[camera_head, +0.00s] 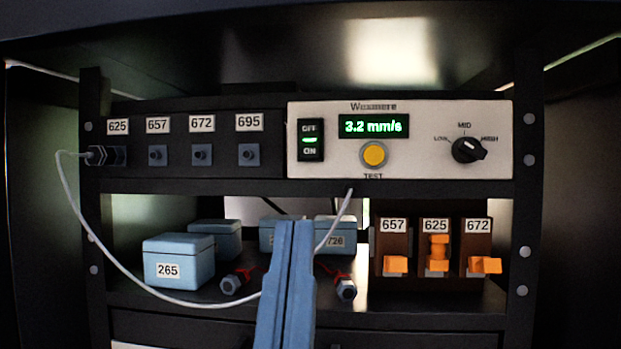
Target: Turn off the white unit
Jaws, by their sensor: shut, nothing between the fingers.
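The white unit (330,165), marked Wexmere, sits at the right of the rack's upper shelf. Its OFF/ON switch (310,140) is a black rocker at the left of its face, with OFF above, ON below and a lit green bar between. The green display (373,126) reads 3.2 mm/s. A yellow TEST button (373,154) is below it, and a black knob (468,150) at the right points toward HIGH. My gripper (293,225) is blue, shut and empty, below the unit and apart from the switch. It hides part of the lower shelf.
A black panel (180,178) left of the unit has sockets labelled 625, 657, 672 and 695. A white cable (150,290) runs from socket 625 across the lower shelf. Blue boxes (178,262) and brown holders with orange parts (436,262) stand there. Rack posts (523,205) bound both sides.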

